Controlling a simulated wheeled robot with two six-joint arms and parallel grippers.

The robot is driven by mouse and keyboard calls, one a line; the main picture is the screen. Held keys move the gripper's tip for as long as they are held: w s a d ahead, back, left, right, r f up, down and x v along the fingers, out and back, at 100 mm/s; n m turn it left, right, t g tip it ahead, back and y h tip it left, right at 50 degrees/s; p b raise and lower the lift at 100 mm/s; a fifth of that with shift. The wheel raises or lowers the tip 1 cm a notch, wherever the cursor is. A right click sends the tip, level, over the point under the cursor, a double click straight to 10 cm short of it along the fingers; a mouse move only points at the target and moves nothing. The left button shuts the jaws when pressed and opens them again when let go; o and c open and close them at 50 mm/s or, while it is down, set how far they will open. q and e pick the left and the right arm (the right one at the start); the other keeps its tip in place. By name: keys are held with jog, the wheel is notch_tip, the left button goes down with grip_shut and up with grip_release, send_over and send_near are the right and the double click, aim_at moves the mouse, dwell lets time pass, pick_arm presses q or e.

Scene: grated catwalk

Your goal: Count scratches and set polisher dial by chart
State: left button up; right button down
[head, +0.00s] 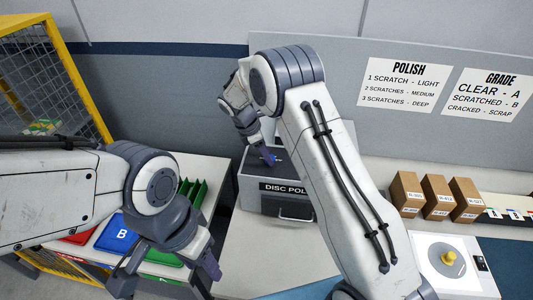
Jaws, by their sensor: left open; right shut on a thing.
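The disc polisher (262,198), a grey box with a dark top and a label partly hidden by my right arm, stands on the bench at centre. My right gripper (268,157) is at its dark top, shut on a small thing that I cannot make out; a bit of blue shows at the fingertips. The polisher's dial cannot be made out. The POLISH chart (405,84) on the back panel reads 1 scratch light, 2 scratches medium, 3 scratches deep. My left gripper (166,279) is open and empty, low at left near the coloured bins. No scratched disc is clearly visible.
A GRADE chart (489,94) hangs at right. A blue bin marked B (118,234) and a red bin (77,237) sit at left, beside a yellow-framed mesh cage (83,72).

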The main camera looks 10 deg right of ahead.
jog(key=m, duration=0.1)
jog(key=m+g, duration=0.1)
jog(key=m, duration=0.2)
jog(key=shift+w+m+g+y+p, duration=0.3)
jog(key=shift+m+g, duration=0.1)
jog(key=shift+r, duration=0.1)
jog(key=shift+c, duration=1.9)
grip_release()
jog(key=shift+a+r, duration=0.1)
jog(key=shift+r, duration=0.1)
jog(key=b+v, duration=0.3)
jog(key=v, duration=0.7)
